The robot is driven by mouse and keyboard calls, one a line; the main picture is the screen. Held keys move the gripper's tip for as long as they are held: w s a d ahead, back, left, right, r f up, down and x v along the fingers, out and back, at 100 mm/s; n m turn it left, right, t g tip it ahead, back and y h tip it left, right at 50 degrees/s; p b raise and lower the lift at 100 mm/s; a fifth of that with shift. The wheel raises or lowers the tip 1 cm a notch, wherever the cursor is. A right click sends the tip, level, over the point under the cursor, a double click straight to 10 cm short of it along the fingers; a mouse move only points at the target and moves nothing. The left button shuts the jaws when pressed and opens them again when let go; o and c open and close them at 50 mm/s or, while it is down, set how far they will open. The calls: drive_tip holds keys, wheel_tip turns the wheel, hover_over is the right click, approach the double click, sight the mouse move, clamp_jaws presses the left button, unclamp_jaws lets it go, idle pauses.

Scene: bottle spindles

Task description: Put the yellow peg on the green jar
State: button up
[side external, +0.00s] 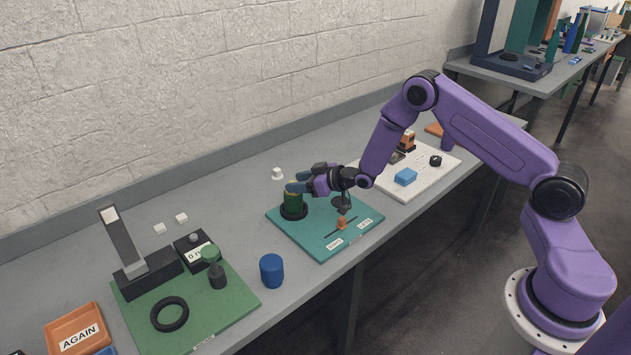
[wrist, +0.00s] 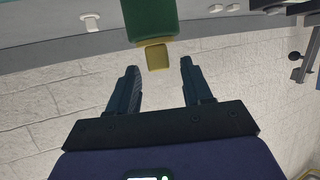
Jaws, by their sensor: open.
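The green jar (side external: 292,203) stands upright in a black ring on a teal board. It also shows in the wrist view (wrist: 151,14), upside down at the top edge. The yellow peg (wrist: 157,57) sits at the jar's top end, against a yellowish rim, and looks upright on it. In the side view the peg is mostly hidden by my fingers. My gripper (side external: 298,184) reaches in level from the right at the height of the jar's top. Its two fingers are spread and empty, with the peg centred between the tips and a gap on each side.
The teal board (side external: 323,240) also bears a small orange piece (side external: 341,224). A blue cylinder (side external: 271,270) stands in front. A green board (side external: 241,292) with a black ring (side external: 170,314) lies left.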

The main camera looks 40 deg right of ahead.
drive_tip(key=v, duration=1.2)
drive_tip(key=s+a+r+n+g, duration=0.4)
drive_tip(key=s+a+r+g, duration=0.25)
drive_tip(key=s+a, duration=0.6)
drive_tip(key=s+d+r+n+g+h, duration=0.2)
drive_tip(key=s+r+g, duration=0.1)
drive_tip(key=s, duration=0.9)
drive_tip(key=s+d+r+n+g+h, duration=0.2)
drive_tip(key=s+d+r+g, duration=0.1)
drive_tip(key=s, duration=0.9)
drive_tip(key=shift+r+h, duration=0.3)
drive_tip(key=shift+r, duration=0.05)
drive_tip(key=shift+d, duration=0.1)
